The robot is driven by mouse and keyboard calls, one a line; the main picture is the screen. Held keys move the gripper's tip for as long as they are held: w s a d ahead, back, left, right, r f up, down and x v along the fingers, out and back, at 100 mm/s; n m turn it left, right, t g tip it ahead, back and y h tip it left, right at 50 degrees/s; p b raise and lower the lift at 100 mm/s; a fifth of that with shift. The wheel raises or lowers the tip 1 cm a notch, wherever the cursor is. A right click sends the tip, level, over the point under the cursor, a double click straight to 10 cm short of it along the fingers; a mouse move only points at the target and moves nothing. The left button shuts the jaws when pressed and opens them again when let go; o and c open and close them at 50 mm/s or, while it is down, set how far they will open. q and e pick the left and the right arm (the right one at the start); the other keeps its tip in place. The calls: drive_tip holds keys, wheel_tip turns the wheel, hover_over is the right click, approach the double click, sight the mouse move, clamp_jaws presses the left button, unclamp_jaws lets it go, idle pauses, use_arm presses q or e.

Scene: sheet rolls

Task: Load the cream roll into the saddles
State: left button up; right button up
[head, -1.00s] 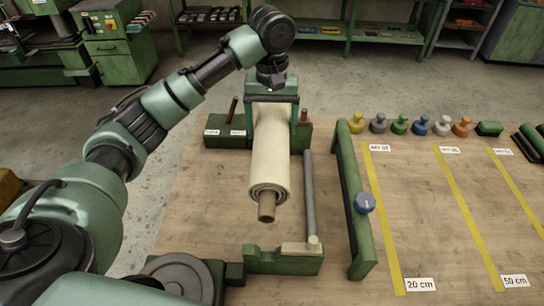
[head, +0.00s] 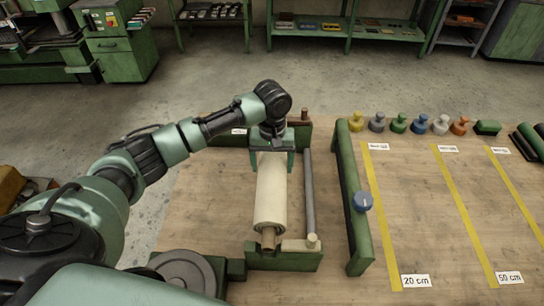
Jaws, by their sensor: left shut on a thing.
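The cream roll (head: 271,195) lies lengthwise toward me, with its brown core end (head: 268,239) sticking out at the near end. My left gripper (head: 271,160) is above the roll's far part, its two green fingers shut on the roll's sides. The core end is at the notch of the near green saddle (head: 283,260); I cannot tell whether it rests in it. The far green saddle (head: 298,133) is partly hidden behind my gripper and arm, and so is the roll's far core end. My right gripper is not in view.
A grey bar (head: 309,195) runs beside the roll on the right. A grey disc (head: 180,272) is at the front left.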

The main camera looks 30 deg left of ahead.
use_arm(q)
wheel_tip(320, 180, down, 3)
drive_tip(key=shift+w+f+p, duration=0.1)
drive_tip(key=shift+p, duration=0.25)
drive_tip(key=shift+f, duration=0.3)
drive_tip(key=shift+f, duration=0.5)
drive_tip(key=o, duration=2)
drive_tip(key=shift+s+f, duration=0.2)
drive_tip(key=shift+f, duration=0.05)
drive_tip(key=shift+s+d+r, duration=0.1)
drive_tip(key=shift+r, duration=0.3)
wheel_tip(320, 180, up, 11)
drive_tip(key=shift+r+b, duration=0.1)
drive_tip(key=shift+b, duration=0.95)
drive_tip(key=shift+r, duration=0.65)
